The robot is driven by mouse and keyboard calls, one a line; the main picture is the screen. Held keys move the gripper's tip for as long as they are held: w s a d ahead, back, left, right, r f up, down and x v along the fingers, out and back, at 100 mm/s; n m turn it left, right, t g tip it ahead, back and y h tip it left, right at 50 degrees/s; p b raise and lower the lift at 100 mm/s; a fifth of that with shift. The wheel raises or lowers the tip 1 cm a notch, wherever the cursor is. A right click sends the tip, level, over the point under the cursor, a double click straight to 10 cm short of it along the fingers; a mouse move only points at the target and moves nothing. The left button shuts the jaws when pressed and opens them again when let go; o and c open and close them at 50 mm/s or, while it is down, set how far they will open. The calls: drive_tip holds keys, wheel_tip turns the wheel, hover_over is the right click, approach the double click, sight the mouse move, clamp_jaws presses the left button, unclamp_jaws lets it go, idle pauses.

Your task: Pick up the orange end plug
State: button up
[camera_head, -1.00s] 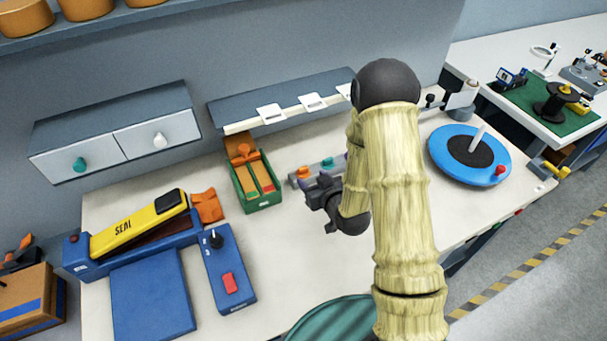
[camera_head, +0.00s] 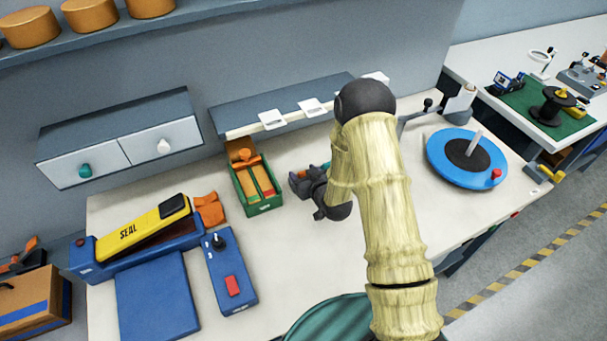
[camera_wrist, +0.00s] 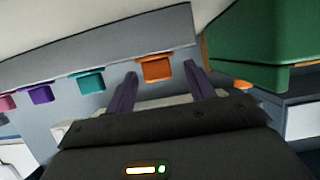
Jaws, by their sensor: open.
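The orange end plug (camera_wrist: 155,69) shows in the wrist view at the edge of a grey holder (camera_wrist: 60,66), at the end of a row with a teal plug (camera_wrist: 88,81), a purple plug (camera_wrist: 40,93) and a pink one at the left edge. My gripper (camera_wrist: 160,71) is open, with one purple finger on each side of the orange plug in the picture. A gap shows between the plug and each finger; I cannot tell how deep the plug lies between them. In the head view my gripper (camera_head: 311,188) hides most of the holder.
A green bin (camera_head: 263,206) with orange pieces stands just left of my gripper, and its green wall (camera_wrist: 265,30) shows close by in the wrist view. A grey shelf (camera_head: 230,113) hangs behind. A blue turntable (camera_head: 439,157) stands right.

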sight(304, 172)
drive_tip(key=shift+p+x, duration=0.35)
drive_tip(key=shift+x, duration=1.25)
drive_tip(key=shift+d, duration=0.1)
drive_tip(key=shift+c, duration=0.2)
drive_tip(key=c, duration=1)
